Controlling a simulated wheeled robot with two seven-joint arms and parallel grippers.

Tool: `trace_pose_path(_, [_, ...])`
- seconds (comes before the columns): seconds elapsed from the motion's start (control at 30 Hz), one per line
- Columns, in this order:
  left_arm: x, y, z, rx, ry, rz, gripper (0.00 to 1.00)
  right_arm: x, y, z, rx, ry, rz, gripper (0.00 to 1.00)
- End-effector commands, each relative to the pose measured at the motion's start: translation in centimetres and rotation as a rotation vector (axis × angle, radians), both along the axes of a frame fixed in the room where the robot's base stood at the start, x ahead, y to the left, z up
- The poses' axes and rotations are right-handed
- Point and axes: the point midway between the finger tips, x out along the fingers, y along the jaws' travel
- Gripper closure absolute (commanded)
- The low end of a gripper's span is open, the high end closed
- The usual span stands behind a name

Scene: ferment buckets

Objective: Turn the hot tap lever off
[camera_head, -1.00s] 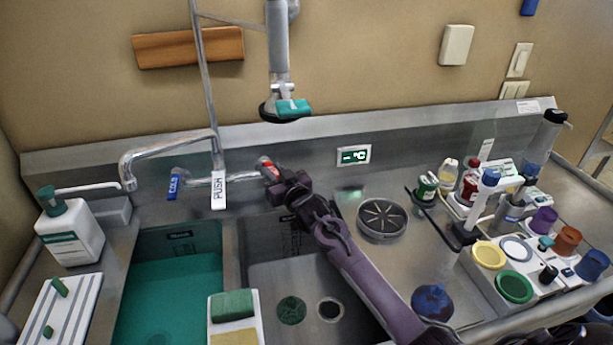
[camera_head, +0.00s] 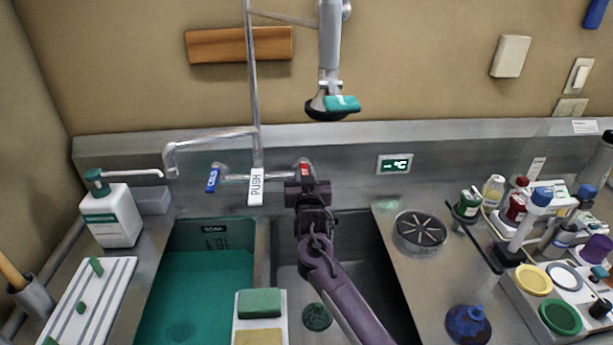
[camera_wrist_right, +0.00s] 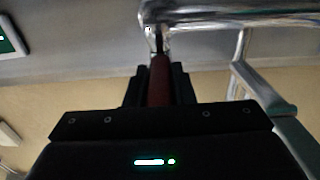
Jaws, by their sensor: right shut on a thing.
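The red hot tap lever (camera_head: 304,169) is at the right end of the chrome tap on the sink's back wall. In the right wrist view the red lever (camera_wrist_right: 159,80) runs between the two dark fingers. My right gripper (camera_head: 306,184) is shut on it, and its body hides the lower part of the lever in the head view. The blue cold lever (camera_head: 212,179) hangs at the tap's left end. The white PUSH lever (camera_head: 256,187) hangs in the middle. My left gripper is out of view.
The left basin (camera_head: 190,300) holds green liquid. A spray head (camera_head: 330,106) hangs above the tap. A soap bottle (camera_head: 110,215) stands left. Bottles and coloured cups crowd the right counter. A temperature display (camera_head: 394,164) is right of the lever.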

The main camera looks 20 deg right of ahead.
Motion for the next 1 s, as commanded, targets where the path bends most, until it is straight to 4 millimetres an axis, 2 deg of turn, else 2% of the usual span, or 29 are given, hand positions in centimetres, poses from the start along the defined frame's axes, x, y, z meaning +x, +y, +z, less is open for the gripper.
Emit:
trace_pose_path(0.1, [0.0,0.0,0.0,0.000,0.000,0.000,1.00,0.0,-0.1,0.1,0.002,-0.003,-0.003,1.00])
trace_pose_path(0.13, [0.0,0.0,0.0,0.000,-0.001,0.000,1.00,0.0,-0.1,0.1,0.002,-0.003,-0.003,0.75])
trace_pose_path(0.27, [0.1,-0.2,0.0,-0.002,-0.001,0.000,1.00,0.0,-0.1,0.1,0.001,-0.002,-0.002,0.58])
trace_pose_path(0.3, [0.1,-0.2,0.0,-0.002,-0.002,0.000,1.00,0.0,-0.1,0.1,0.001,-0.002,-0.002,0.56])
trace_pose_path(0.67, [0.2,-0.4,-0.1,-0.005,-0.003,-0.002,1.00,-0.7,0.1,-0.1,0.001,-0.001,0.000,0.56])
trace_pose_path(1.0, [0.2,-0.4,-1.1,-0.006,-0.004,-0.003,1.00,-5.5,1.3,-0.2,0.003,-0.001,0.000,0.56])
